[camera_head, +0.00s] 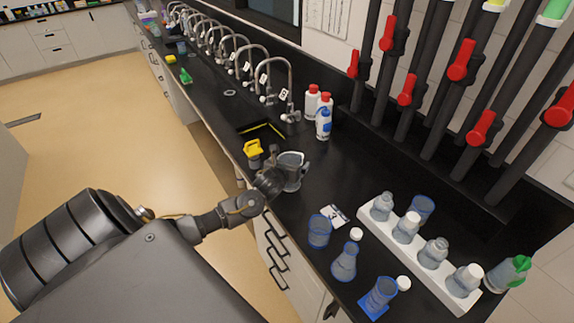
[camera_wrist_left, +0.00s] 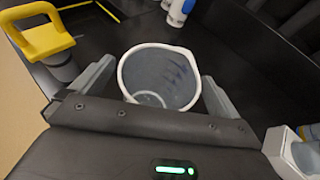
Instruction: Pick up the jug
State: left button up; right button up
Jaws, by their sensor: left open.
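The jug (camera_head: 293,171) is a grey, translucent open-topped vessel on the black counter near its front edge. In the left wrist view I look down into the jug (camera_wrist_left: 172,80), past its pale rim, and it looks empty. My left gripper (camera_head: 277,181) is at the jug's near side. In the wrist view the open fingers of the left gripper (camera_wrist_left: 158,84) stand on either side of the jug, with small gaps seeming to show. The jug's lower part is partly hidden by the gripper. My right gripper is not in view.
A yellow-handled item (camera_head: 254,149) stands close left of the jug, also in the wrist view (camera_wrist_left: 42,36). White bottles with red caps (camera_head: 324,118) stand behind. A blue beaker (camera_head: 319,231) and a white rack (camera_head: 419,258) of bottles are at right. Curved taps (camera_head: 277,83) line the back.

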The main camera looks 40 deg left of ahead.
pick_arm(q)
jog(key=c, duration=1.3)
jog(key=shift+r, duration=0.45)
jog(key=s+r, duration=0.1)
jog(key=r, duration=0.1)
jog(key=s+a+r+b, duration=0.1)
jog(key=r, duration=0.1)
jog(key=s+r+b, duration=0.1)
jog(key=r, duration=0.1)
jog(key=shift+s+a+r, duration=0.25)
jog(key=shift+s+a, duration=0.05)
jog(key=shift+a, duration=0.05)
jog(key=s+a+r, duration=0.1)
jog(key=s+r, duration=0.1)
jog(key=s, duration=0.1)
jog(key=s+a+r, duration=0.1)
jog(key=s, duration=0.2)
jog(key=s+a+r+b, duration=0.1)
jog(key=s+a+r, duration=0.1)
jog(key=s, duration=0.1)
jog(key=shift+a+r, duration=0.1)
jog(key=shift+r, duration=0.2)
jog(key=shift+s, duration=0.1)
